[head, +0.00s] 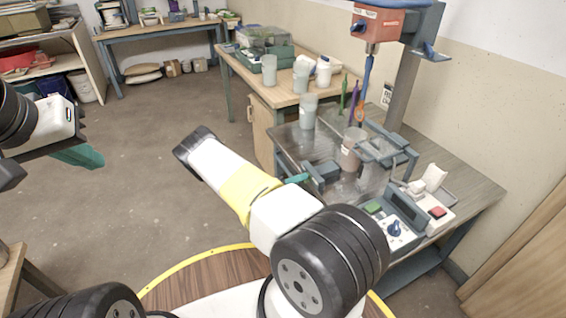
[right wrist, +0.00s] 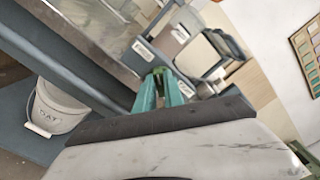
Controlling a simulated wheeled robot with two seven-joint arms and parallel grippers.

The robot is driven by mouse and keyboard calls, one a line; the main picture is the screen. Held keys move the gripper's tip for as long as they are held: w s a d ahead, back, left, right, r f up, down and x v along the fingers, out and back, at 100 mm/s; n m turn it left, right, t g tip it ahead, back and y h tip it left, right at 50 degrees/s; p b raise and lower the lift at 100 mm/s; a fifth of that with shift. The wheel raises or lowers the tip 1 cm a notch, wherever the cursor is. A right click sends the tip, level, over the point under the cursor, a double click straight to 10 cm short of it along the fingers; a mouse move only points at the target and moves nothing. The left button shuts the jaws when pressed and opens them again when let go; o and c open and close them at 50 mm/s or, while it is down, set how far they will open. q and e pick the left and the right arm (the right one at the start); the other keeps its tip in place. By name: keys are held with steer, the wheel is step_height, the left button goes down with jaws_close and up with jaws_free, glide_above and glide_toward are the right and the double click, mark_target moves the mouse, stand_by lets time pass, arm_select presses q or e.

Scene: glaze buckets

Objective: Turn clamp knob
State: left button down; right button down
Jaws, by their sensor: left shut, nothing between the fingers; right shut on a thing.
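The clamp (head: 390,150) is a blue-grey frame on the bench beside a translucent bucket (head: 352,150) with a pale label. A blue-grey block (head: 322,172), apparently the clamp knob, sticks out at the bench's near left side. My right gripper (head: 298,179) reaches it with teal fingertips and is shut on it; the arm hides part of the contact. My left gripper (head: 82,156) is shut and empty, away at the left over the floor.
A red mixer head (head: 378,25) hangs above the bench with a blue shaft. A control box with a blue dial (head: 395,229) and a red button (head: 437,212) stands at the front. A white bucket (right wrist: 55,105) stands below the bench. The floor at left is clear.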

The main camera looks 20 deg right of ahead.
steer(key=shift+a+n, duration=0.1)
steer(key=shift+n, duration=0.5)
steer(key=c, duration=1.4)
jaws_free()
steer(key=shift+c, duration=0.2)
steer(key=a, duration=0.7)
steer(key=shift+s+a, duration=0.3)
steer(key=shift+a, duration=0.05)
